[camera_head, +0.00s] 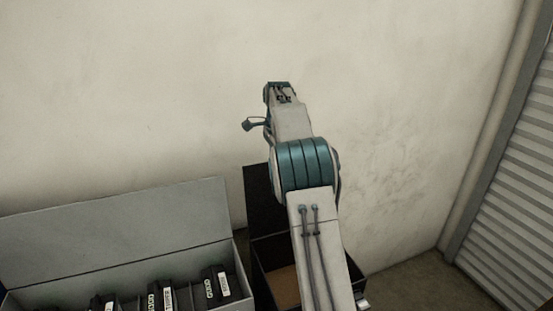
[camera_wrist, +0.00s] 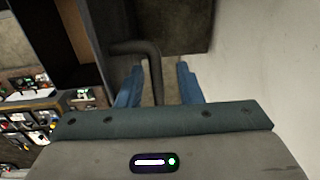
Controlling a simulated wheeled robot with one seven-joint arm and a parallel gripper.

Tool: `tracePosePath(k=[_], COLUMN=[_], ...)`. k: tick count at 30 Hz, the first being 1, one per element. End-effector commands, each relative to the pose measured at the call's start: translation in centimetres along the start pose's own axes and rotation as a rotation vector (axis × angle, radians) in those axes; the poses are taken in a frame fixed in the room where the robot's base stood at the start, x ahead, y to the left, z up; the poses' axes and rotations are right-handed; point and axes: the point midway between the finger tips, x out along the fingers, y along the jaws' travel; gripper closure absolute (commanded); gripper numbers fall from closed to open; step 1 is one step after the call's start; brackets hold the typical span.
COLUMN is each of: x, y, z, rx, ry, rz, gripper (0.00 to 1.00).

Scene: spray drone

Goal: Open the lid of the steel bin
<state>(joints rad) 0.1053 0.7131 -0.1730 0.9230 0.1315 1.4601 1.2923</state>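A grey metal bin (camera_head: 120,232) stands at the lower left in the head view, its lid raised and leaning back. Beside it is a dark bin (camera_head: 262,190) with its dark lid upright and a brown inside, partly hidden by my arm. I cannot tell for sure which is the steel bin. In the wrist view, my gripper (camera_wrist: 160,68) has its two blue fingers apart. A dark bent bar (camera_wrist: 140,48), like a handle, shows between and beyond them; contact cannot be told. The fingertips are hidden in the head view.
Several black labelled units (camera_head: 215,283) sit in the grey bin and also show at the left of the wrist view. A pale wall (camera_head: 420,100) rises behind. A slatted shutter (camera_head: 515,190) stands at the right, with bare floor (camera_head: 415,285) before it.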

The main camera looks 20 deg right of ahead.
Motion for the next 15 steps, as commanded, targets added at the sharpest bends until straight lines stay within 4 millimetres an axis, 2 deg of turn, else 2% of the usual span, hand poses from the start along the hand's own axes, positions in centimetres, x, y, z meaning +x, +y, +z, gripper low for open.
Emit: tracePosePath(k=[15], x=[-0.7], y=[-0.1], z=[-0.11], rx=[0.002], ry=[0.004], rz=[-0.011], gripper=[0.68])
